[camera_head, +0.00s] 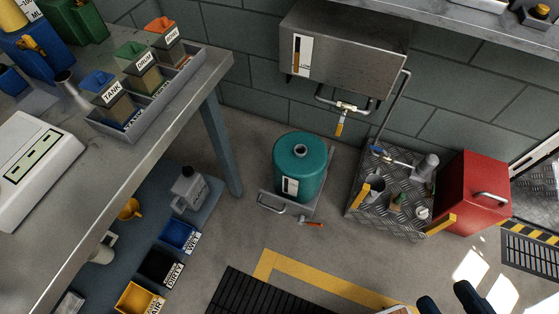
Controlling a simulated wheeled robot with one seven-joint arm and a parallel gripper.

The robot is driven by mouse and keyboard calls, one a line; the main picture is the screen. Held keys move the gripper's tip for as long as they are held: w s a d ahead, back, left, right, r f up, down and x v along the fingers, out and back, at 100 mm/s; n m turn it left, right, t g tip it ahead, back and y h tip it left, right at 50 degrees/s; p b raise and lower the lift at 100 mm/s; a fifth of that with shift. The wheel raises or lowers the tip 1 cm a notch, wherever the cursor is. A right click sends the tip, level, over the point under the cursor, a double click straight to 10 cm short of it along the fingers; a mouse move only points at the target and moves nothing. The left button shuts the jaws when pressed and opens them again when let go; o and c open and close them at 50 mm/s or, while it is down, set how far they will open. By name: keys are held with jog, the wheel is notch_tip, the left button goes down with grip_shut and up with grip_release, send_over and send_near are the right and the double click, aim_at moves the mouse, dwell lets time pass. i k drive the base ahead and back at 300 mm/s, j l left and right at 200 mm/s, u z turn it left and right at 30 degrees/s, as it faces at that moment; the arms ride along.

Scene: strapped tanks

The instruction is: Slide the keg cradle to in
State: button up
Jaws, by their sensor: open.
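The keg cradle (268,205) is a low grey metal tray with a looped handle at its front left. It stands on the floor between the workbench and the checkered metal stand. A teal keg (299,165) with a pale label sits upright on it and hides most of the tray. A small orange-handled lever (310,224) is at the cradle's front edge. My gripper (447,301) shows as two dark fingertips at the bottom right edge. They are apart with nothing seen between them, well to the right of and nearer than the cradle. The rest of my gripper is out of frame.
A checkered metal stand (360,207) with small items is right of the keg, beside a red cabinet (475,195). A steel tank (345,50) with a tap hangs above. The workbench leg (222,145) is on the left.

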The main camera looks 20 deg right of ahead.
aim_at(295, 189)
jog(key=k+l+u, duration=0.25)
jog(key=i+j+u, duration=0.15)
jog(key=i+u, duration=0.2)
jog(key=i+j+u, duration=0.1)
jog(key=i+u, duration=0.25)
jog(key=i, duration=0.05)
